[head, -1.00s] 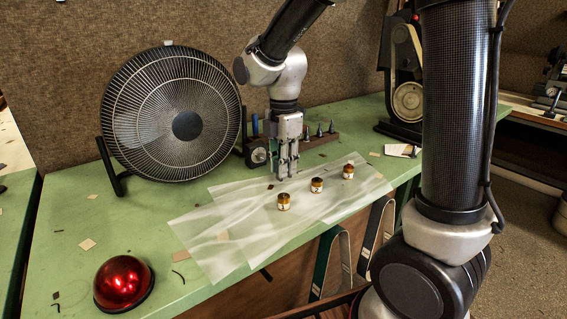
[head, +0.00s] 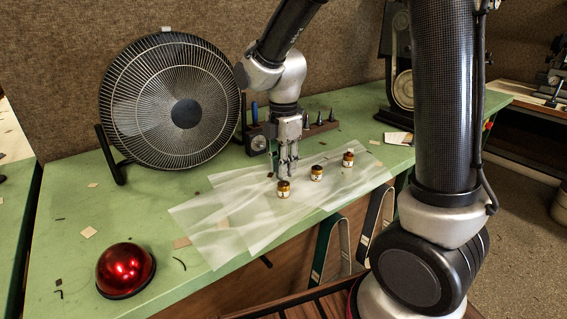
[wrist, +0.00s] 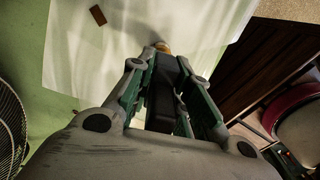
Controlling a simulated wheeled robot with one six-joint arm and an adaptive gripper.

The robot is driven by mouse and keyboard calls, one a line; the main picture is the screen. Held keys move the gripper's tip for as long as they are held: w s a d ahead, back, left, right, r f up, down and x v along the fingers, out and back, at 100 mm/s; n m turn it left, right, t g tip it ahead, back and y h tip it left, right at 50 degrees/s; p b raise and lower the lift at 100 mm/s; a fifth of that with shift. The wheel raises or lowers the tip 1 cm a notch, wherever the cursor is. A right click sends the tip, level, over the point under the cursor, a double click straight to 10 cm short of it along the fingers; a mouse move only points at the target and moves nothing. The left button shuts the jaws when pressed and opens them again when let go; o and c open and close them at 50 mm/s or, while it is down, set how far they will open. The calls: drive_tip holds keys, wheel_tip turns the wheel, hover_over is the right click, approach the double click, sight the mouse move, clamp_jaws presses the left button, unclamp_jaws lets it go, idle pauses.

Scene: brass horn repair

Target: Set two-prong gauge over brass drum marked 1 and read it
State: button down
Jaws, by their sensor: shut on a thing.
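Three small brass drums stand in a slanting row on pale translucent sheets: a front left one (head: 284,189), a middle one (head: 317,173) and a back right one (head: 348,159). Each has a pale label whose mark is too small to read. My gripper (head: 288,165) points down just behind and above the front left drum. In the wrist view my gripper (wrist: 168,75) is shut on a dark, blocky thing (wrist: 161,100), seemingly the two-prong gauge. Its prongs and reading are hidden. A brass drum (wrist: 162,47) peeks out just beyond the fingertips, mostly covered.
A large black fan (head: 170,108) stands at the back left. A rack (head: 322,133) with dark cones and a round dial (head: 258,143) sits behind my gripper. A red dome (head: 126,270) is at the front left. Straps (head: 328,250) hang over the front edge.

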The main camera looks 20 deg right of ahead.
drive_tip(key=shift+f, duration=1.1)
idle(0.9)
drive_tip(key=shift+r, duration=0.15)
idle(0.7)
drive_tip(key=shift+r, duration=2.4)
